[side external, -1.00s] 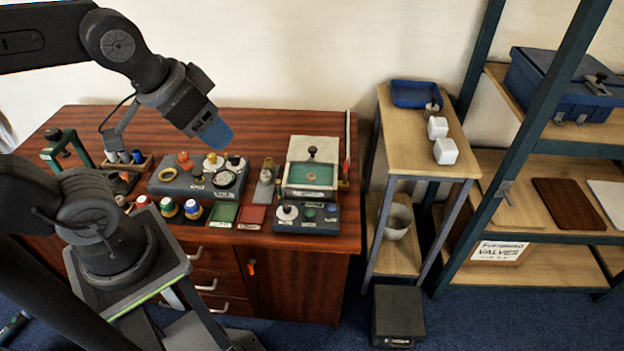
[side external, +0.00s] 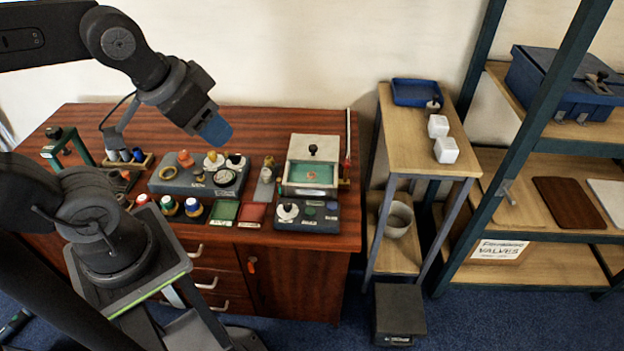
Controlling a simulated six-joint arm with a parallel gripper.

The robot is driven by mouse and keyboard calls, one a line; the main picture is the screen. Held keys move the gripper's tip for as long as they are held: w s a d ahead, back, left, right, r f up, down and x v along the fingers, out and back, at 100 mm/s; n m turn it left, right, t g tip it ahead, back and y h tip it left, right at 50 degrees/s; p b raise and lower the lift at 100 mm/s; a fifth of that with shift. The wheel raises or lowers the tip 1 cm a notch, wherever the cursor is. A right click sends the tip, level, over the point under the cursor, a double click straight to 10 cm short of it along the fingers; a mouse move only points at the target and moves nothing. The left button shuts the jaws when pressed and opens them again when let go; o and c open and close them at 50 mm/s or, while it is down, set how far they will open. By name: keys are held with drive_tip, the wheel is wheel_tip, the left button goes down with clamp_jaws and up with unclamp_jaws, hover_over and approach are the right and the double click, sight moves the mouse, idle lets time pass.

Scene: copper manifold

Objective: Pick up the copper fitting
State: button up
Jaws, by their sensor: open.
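My gripper (side external: 216,130), with blue fingertips, hangs in the air above the back of the wooden bench, pointing down and to the right. It is open and holds nothing that I can see. A small copper-coloured piece (side external: 311,174) lies on the green floor of a pale open-fronted box at the bench's right side; it looks like the copper fitting, but it is too small to be sure. My gripper is up and to the left of it, well apart. A grey block (side external: 170,188) with several knobs and a gauge sits below my gripper.
The pale box (side external: 315,148) has a black knob on top. Green (side external: 224,211) and red (side external: 252,214) trays and a dark block with discs (side external: 322,224) line the front. Several coloured-capped bottles stand left. A wooden side table (side external: 455,171) stands right of the bench.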

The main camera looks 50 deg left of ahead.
drive_tip(key=m+g+y, duration=0.4)
drive_tip(key=m, duration=1.7)
hover_over(312, 175)
drive_tip(key=d, duration=0.2)
drive_tip(key=f, duration=3)
drive_tip(key=shift+s+d+f, duration=0.15)
drive_tip(key=shift+s+f, duration=0.05)
drive_tip(key=shift+s, duration=0.1)
drive_tip(key=shift+x, duration=3.15)
drive_tip(key=shift+s, duration=0.15)
drive_tip(key=shift+c, duration=0.4)
